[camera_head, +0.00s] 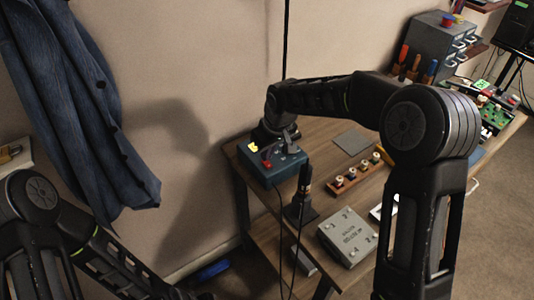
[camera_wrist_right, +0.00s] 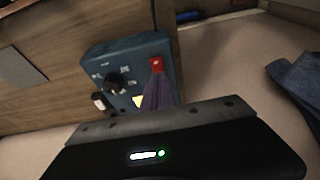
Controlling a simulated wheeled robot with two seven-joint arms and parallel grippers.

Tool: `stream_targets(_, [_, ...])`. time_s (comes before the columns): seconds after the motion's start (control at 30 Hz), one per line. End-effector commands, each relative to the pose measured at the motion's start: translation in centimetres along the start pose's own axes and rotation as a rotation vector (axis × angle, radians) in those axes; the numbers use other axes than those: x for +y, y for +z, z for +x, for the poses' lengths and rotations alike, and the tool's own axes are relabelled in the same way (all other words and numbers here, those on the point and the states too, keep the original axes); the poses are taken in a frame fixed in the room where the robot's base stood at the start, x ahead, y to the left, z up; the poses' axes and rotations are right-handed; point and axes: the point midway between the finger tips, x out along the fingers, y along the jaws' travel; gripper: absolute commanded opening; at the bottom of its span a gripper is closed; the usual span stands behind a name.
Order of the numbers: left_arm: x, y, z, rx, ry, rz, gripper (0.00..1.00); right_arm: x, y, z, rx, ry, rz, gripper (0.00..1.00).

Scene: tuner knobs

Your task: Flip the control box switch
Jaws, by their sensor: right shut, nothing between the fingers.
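The control box (camera_head: 288,172) is a blue-teal box on the left end of the wooden table. Its top carries a red part (camera_head: 266,161) and a yellow part (camera_head: 253,147). In the right wrist view the box (camera_wrist_right: 98,55) shows a black knob (camera_wrist_right: 117,82), a red part (camera_wrist_right: 157,65) and a small pale part (camera_wrist_right: 98,100). Which of these is the switch is unclear. My right gripper (camera_head: 287,143) is shut and empty, low over the back of the box; contact cannot be told. My left arm is at the lower left; its gripper is out of view.
Behind and right of the box are a grey plate (camera_head: 351,143) and a wooden rack of knobs (camera_head: 355,176). A soldering-iron-like tool (camera_head: 304,190) stands in front. A grey labelled box (camera_head: 347,238) sits nearer. A blue coat (camera_head: 75,100) hangs left.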

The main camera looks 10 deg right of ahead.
Motion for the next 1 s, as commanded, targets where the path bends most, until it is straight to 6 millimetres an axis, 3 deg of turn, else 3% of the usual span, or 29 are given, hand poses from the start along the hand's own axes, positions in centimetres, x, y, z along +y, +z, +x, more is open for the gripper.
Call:
stream_targets(0.13, [0.6,0.2,-1.8,-0.004,-0.005,-0.003,0.00,0.1,-0.9,-3.1,0.003,0.000,0.000,0.00])
stream_targets(0.23, [0.1,0.1,-0.6,-0.003,-0.004,-0.003,0.00,0.1,-0.4,-4.4,0.006,0.001,0.000,0.00])
stream_targets(0.6, [-0.1,0.0,0.4,0.001,0.001,0.001,0.00,0.0,0.6,-11.3,0.003,0.000,0.000,0.00])
stream_targets(1.0, [-0.1,-0.1,0.4,0.001,0.002,0.001,0.00,0.0,0.8,-12.5,0.000,0.000,0.000,0.00])
